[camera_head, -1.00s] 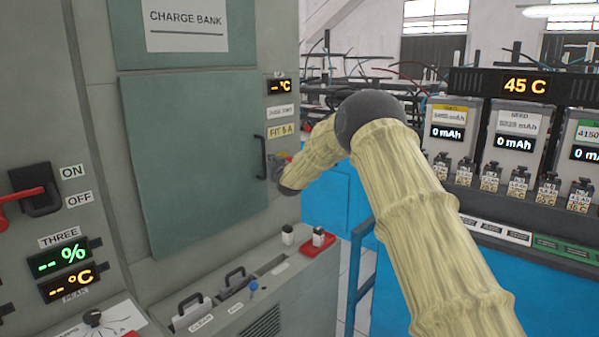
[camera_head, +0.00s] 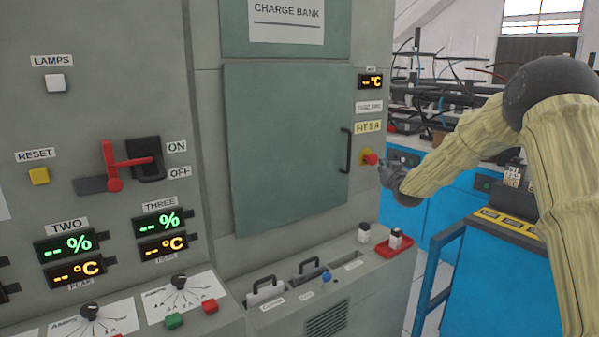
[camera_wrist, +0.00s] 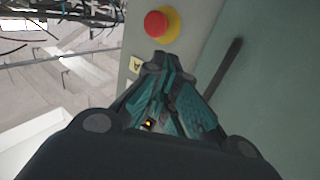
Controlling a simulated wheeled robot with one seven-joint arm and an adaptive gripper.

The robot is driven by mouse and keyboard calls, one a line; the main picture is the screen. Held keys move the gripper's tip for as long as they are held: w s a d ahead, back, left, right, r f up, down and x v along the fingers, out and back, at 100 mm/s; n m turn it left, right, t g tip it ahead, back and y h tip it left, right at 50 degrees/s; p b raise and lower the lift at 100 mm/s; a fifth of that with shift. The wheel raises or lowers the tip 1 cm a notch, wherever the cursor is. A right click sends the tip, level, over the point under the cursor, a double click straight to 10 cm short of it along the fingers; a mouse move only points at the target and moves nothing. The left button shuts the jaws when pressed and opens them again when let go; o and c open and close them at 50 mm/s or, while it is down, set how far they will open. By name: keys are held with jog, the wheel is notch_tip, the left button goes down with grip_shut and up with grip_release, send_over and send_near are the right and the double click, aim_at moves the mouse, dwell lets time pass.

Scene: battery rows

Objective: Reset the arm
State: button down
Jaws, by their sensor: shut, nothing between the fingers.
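My arm, in a pale yellow sleeve, reaches in from the right of the head view. My gripper (camera_head: 386,168) is at the right edge of the grey charge bank cabinet, by a red knob on a yellow base (camera_head: 370,158). In the wrist view my gripper (camera_wrist: 158,60) is shut and empty, its fingertips just below the red knob (camera_wrist: 160,24) in the picture. I cannot tell whether they touch it.
The green cabinet door (camera_head: 285,150) is shut, with a black handle (camera_head: 346,150). A red lever switch (camera_head: 125,162) and a yellow reset button (camera_head: 39,176) are on the left panel. A low ledge (camera_head: 335,295) juts out below the door. A blue bench (camera_head: 500,275) stands at right.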

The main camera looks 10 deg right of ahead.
jog(key=s+a+f+g+y+p, duration=0.1)
jog(key=s+a+f+g, duration=0.2)
jog(key=s+a+f, duration=0.8)
jog(key=s+a+f+g, duration=0.1)
jog(key=s+f+g, duration=0.35)
jog(key=f, duration=1.25)
jog(key=s+a+f+g+y+p, duration=0.1)
jog(key=s+a+f, duration=0.5)
jog(key=s+f, duration=0.6)
jog(key=s+a+f+g, duration=0.3)
jog(key=s+f, duration=0.6)
jog(key=s, duration=0.2)
jog(key=s+a+f+g, duration=0.1)
jog(key=s+g, duration=0.1)
jog(key=s, duration=0.9)
jog(key=s+a+f+g+p, duration=0.1)
jog(key=s+a+g, duration=0.1)
jog(key=s, duration=1)
jog(key=s+a+f+n+g+p, duration=0.1)
jog(key=s+a+g, duration=0.1)
jog(key=s, duration=0.9)
jog(key=shift+s+f, duration=0.2)
jog(key=shift+f, duration=0.1)
